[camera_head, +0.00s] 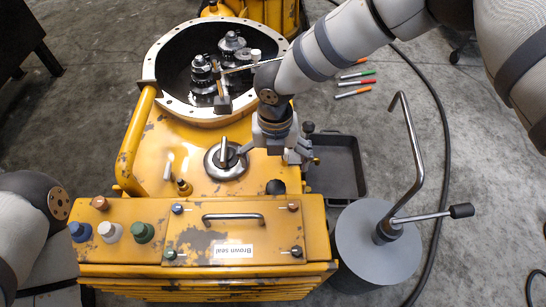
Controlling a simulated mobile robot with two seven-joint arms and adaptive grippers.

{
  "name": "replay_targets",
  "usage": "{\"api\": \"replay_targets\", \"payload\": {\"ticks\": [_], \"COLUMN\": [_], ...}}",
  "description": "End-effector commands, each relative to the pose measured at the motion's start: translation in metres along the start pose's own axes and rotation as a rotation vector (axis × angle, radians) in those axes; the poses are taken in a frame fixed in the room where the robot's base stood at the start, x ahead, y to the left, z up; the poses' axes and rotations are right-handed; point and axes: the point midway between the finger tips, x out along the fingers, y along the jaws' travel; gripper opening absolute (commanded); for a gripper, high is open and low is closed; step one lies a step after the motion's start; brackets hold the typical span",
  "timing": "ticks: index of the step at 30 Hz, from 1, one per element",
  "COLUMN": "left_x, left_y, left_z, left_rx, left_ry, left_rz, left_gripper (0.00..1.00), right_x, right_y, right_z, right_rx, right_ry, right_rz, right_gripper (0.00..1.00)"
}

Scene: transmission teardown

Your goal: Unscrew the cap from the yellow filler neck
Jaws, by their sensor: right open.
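My right gripper (275,156) is open and empty, pointing down over the yellow housing (207,138), its fingers spread to left and right. A round black cap (276,187) sits on the yellow top just below the gripper in the picture, apart from the fingers as far as I can see. I cannot tell for certain that the yellow filler neck is under this cap. Left of the gripper is a round metal fitting (226,160) with an upright handle, close to the left finger. My left gripper is out of view; only part of my left arm shows at lower left.
The open round housing (158,58) holds gear stacks (203,74). Blue, white and green caps (108,232) stand on the front panel beside a handled lid (233,217). A black tray (338,167) and a grey disc with a bent rod (380,255) are at right.

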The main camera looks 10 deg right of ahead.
Motion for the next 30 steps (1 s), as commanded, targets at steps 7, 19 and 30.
{"api": "replay_targets", "payload": {"ticks": [7, 19, 30], "left_x": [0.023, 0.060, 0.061], "left_y": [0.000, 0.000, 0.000], "left_z": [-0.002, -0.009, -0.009], "left_rx": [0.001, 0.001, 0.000], "left_ry": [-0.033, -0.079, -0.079], "left_rz": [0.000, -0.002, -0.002], "left_gripper": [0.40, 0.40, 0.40], "right_x": [0.033, 0.101, 0.105], "right_y": [-0.002, -0.002, -0.002], "right_z": [-0.002, -0.001, -0.001], "right_rx": [-0.006, -0.008, -0.008], "right_ry": [0.004, 0.002, -0.001], "right_rz": [-0.005, -0.004, -0.004], "right_gripper": [1.00, 1.00, 0.89]}}
